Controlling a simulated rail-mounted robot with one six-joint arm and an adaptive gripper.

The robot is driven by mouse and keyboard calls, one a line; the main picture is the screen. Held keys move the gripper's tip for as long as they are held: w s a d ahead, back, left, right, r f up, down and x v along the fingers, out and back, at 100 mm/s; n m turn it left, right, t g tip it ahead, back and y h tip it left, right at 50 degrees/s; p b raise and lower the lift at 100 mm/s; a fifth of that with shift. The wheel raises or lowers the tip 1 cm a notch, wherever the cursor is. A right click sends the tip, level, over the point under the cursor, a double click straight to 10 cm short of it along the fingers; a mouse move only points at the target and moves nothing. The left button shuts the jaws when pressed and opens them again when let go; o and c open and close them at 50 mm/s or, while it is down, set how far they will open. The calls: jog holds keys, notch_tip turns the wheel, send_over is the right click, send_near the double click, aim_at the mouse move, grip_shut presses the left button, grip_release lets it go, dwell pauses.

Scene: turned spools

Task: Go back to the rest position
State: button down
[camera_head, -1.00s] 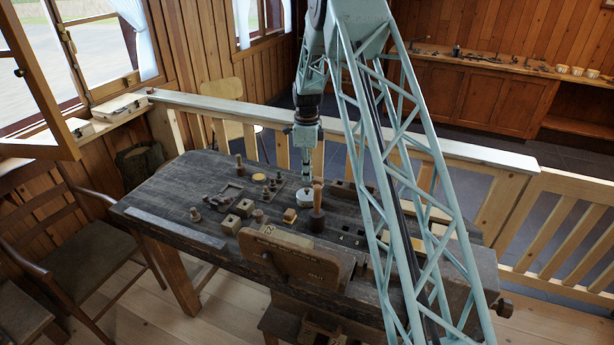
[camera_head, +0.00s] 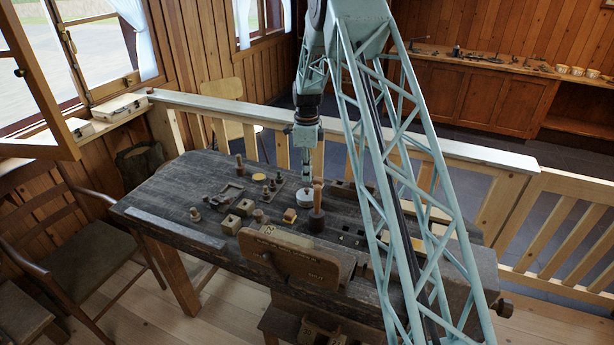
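My gripper (camera_head: 306,180) points down over the back middle of the dark workbench (camera_head: 165,195), just above or at a white round piece (camera_head: 305,198). Its fingers are too small to tell whether they are open or shut. Several small turned spools stand on the bench, among them one at the left (camera_head: 195,214) and one at the back (camera_head: 239,165). A mallet-like tool with a wooden handle (camera_head: 317,205) stands upright just in front of the white piece.
Square blocks (camera_head: 243,207) and a shallow tray (camera_head: 231,192) lie mid-bench. A wooden board (camera_head: 290,258) stands at the front edge. A railing (camera_head: 400,145) runs behind the bench. A chair (camera_head: 85,215) stands at the left. The left end of the bench top is mostly clear.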

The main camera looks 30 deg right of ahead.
aim_at(307, 189)
jog(key=shift+f+b, duration=1.05)
jog(key=shift+f, duration=1.2)
dwell(0.3)
jog(key=shift+r, duration=0.25)
dwell(0.4)
jog(key=shift+r+p, duration=1.25)
jog(key=shift+r, duration=2)
jog(key=shift+r, duration=0.15)
